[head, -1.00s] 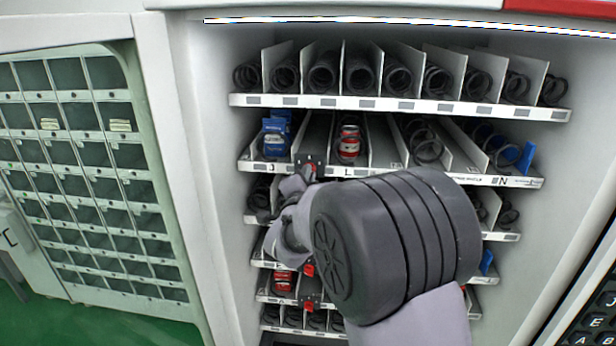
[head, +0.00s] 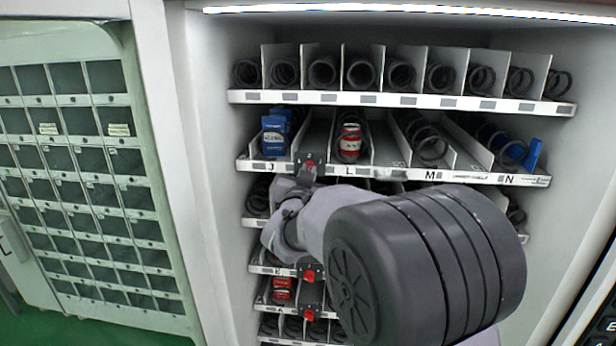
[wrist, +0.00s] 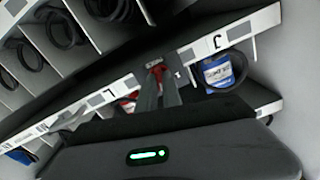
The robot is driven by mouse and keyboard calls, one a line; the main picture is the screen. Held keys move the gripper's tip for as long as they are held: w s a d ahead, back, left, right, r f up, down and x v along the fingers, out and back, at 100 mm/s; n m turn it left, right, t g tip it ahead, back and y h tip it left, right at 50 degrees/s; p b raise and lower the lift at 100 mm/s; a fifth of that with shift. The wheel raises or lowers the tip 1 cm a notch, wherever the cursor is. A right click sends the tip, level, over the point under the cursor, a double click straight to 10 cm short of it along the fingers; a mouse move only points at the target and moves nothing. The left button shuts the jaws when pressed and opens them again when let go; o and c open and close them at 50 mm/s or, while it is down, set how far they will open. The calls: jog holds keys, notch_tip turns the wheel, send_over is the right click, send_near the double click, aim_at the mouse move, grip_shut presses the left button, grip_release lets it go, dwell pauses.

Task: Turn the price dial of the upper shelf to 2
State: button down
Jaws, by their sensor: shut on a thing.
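The price dial (head: 309,163) of the upper labelled shelf is a small red knob on a black plate, on the shelf front between the J and L labels. It also shows in the wrist view (wrist: 157,69), at the tips of my fingers. My gripper (head: 306,174) is shut on the dial, with its two fingers (wrist: 160,90) close together on the red knob. The dial's numbers are too small to read, and my fingers hide part of the knob.
The shelf front (head: 400,174) carries labels J, L, M and N. A blue item (head: 275,138) and a red can (head: 349,142) stand behind it. Lower red dials (head: 309,275) sit below. A locker cabinet (head: 75,170) stands at left.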

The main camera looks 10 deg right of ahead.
jog(key=shift+n, duration=1.2)
jog(key=c, duration=1.5)
grip_release()
jog(key=b+v, duration=0.3)
jog(key=v, duration=1.4)
jog(key=shift+s, duration=0.2)
